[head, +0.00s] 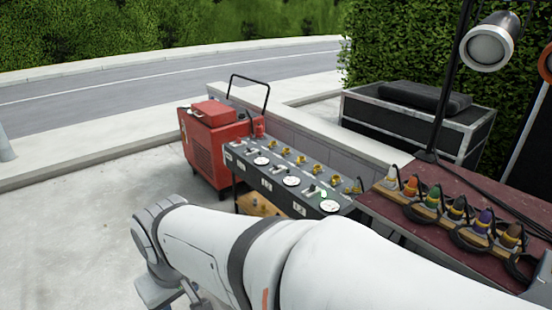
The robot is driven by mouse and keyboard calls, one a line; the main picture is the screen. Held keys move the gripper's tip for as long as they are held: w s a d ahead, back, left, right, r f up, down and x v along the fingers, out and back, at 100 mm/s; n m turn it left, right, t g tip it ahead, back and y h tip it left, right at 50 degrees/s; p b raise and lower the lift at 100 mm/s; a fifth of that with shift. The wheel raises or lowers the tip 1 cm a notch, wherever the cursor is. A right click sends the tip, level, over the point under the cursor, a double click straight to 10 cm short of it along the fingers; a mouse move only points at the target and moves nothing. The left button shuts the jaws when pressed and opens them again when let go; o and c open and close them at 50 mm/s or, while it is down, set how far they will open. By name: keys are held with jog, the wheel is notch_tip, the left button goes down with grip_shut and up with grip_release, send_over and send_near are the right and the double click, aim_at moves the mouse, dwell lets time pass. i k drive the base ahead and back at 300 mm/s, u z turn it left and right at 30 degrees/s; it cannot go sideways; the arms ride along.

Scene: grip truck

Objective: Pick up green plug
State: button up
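The green plug (433,197) stands upright in a row of coloured plugs on the dark red table top at the right. It sits between the orange plug (411,186) and a dark plug (457,208), with a black cable loop beside it. My white arm stretches across the foreground, and its wrist is at the lower left, well left of the plug and apart from it. My gripper (188,298) shows only in small part at the bottom edge. Its fingers are mostly hidden or cut off, so its opening cannot be told.
A white plug (391,178), a purple plug (484,221) and a brown plug (510,235) share the row. A panel (285,180) with sockets and gauges stands left of the table (385,204), near a red generator (208,150). A lamp (490,42) on a black stand rises behind.

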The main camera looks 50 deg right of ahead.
aim_at(436, 191)
jog(key=u, duration=0.05)
jog(key=i, duration=1.1)
jog(key=z, duration=3.85)
jog(key=i, duration=1.5)
